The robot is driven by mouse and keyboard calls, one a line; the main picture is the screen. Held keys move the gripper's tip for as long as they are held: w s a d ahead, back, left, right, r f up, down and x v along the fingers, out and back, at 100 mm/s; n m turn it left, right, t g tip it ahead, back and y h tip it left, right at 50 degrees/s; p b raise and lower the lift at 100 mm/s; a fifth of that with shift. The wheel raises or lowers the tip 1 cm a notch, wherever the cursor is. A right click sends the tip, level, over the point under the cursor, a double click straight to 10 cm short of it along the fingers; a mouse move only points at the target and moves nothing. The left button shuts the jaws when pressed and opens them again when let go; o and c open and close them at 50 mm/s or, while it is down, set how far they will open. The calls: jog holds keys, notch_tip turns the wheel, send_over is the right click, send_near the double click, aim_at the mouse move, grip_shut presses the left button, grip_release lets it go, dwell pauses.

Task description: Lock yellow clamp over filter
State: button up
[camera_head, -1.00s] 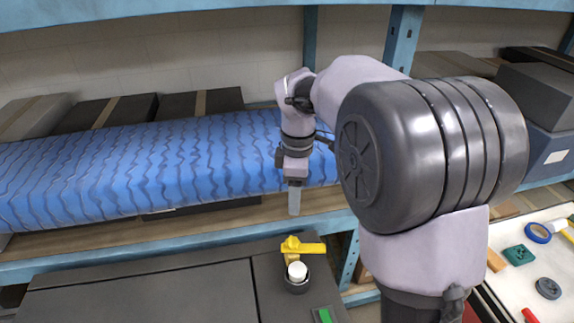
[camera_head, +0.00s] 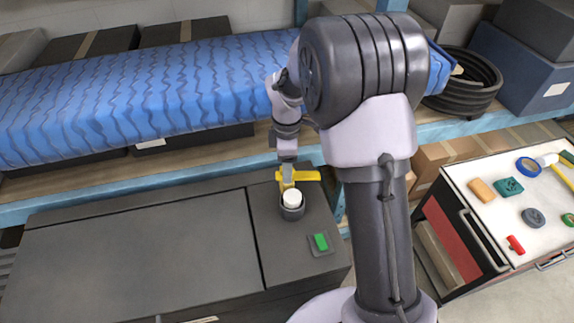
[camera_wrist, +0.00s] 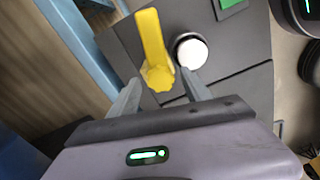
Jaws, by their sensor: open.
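The yellow clamp (camera_head: 308,176) stands on the dark machine top, just behind the filter. Its handle sticks out to the right in the head view, clear of the filter. The white filter (camera_head: 291,196) sits upright in a dark round holder (camera_head: 292,212). In the wrist view the clamp (camera_wrist: 152,45) lies left of the filter (camera_wrist: 192,53), with its hub near my fingers. My gripper (camera_head: 287,181) is open and empty, pointing down at the clamp's hub. In the wrist view my gripper (camera_wrist: 160,90) has its fingers apart, with the hub between or just beyond them; contact cannot be told.
A green button (camera_head: 321,242) is on the machine top (camera_head: 150,255) in front of the holder. A shelf with a blue wrapped roll (camera_head: 140,95) is close behind. A white-topped cart (camera_head: 490,215) with small parts stands at the right. The machine's left top is clear.

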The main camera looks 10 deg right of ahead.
grip_shut()
dwell(0.5)
jog(key=m, duration=0.7)
jog(key=shift+m, duration=0.3)
jog(key=m+b, duration=0.1)
jog(key=m, duration=0.3)
jog(key=shift+m, duration=1.9)
